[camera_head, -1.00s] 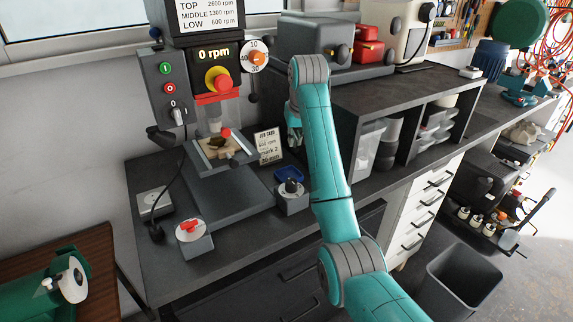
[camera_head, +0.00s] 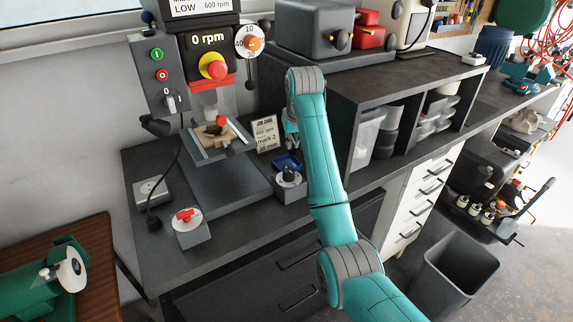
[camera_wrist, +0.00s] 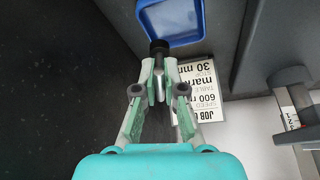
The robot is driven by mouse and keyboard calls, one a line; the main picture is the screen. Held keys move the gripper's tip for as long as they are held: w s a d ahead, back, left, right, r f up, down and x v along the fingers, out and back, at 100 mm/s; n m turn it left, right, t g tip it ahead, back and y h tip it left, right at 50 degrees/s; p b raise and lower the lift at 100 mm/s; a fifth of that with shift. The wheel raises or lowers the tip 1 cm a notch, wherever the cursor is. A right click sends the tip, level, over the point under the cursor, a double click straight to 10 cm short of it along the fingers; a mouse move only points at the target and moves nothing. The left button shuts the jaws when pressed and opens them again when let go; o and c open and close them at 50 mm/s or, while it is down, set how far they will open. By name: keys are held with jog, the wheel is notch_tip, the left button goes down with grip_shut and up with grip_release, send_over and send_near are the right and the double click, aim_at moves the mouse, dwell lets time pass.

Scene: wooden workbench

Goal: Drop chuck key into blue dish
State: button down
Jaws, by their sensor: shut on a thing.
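In the wrist view the dish (camera_wrist: 172,24) lies at the top, just beyond my fingertips. My gripper (camera_wrist: 159,68) is shut on a dark piece, which I take to be the chuck key (camera_wrist: 159,46). Its black end sticks out past the fingertips and overlaps the near rim of the dish in that view. In the head view my gripper (camera_head: 291,138) is small and partly hidden by my arm.
A printed job card (camera_head: 265,133) stands behind the dish, left of my gripper. The grey knob block (camera_head: 290,182) is in front. The drill press table (camera_head: 217,140) is to the left, and a shelf unit (camera_head: 365,85) to the right. A red-switch box (camera_head: 190,228) sits at front left.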

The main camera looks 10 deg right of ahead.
jog(key=c, duration=1.2)
grip_release()
notch_tip(320, 180, up, 10)
